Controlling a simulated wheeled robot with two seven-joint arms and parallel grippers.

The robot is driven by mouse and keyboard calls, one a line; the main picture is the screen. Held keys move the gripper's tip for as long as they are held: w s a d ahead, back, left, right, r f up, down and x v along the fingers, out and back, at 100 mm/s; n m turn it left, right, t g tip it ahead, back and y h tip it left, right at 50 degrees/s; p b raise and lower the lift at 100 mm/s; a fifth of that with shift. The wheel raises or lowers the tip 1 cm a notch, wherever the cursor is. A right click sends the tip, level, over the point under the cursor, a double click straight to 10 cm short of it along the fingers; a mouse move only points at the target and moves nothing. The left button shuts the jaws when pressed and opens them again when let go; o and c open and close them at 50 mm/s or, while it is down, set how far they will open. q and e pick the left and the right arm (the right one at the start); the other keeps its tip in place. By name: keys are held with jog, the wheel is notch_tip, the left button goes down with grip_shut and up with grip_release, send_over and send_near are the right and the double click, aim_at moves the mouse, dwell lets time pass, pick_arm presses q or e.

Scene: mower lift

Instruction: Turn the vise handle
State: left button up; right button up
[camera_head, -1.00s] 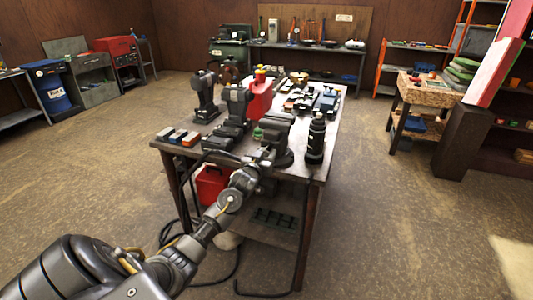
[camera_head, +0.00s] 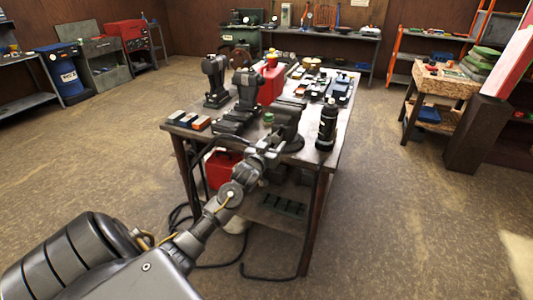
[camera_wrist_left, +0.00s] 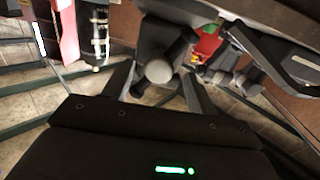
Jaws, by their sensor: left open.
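The dark grey vise (camera_head: 286,121) stands at the near edge of the workbench. Its handle is too small to make out clearly in the head view. In the left wrist view a grey rounded knob (camera_wrist_left: 158,71), which looks like the end of the vise handle or screw, sits between the fingers. My left gripper (camera_head: 270,152) is in front of the vise at the bench edge. In the left wrist view its fingers (camera_wrist_left: 157,92) are open, one on each side of the knob, with gaps visible. My right gripper is not in view.
The workbench (camera_head: 312,157) also carries a black bottle (camera_head: 327,126) right of the vise, dark power tools (camera_head: 247,92) to the left, and a red can (camera_head: 271,80) behind. A red container (camera_head: 222,168) is below.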

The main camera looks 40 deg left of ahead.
pick_arm(q)
jog(key=v, duration=0.6)
jog(key=shift+s+b, duration=0.3)
jog(key=shift+b, duration=0.1)
jog(key=shift+d, duration=0.1)
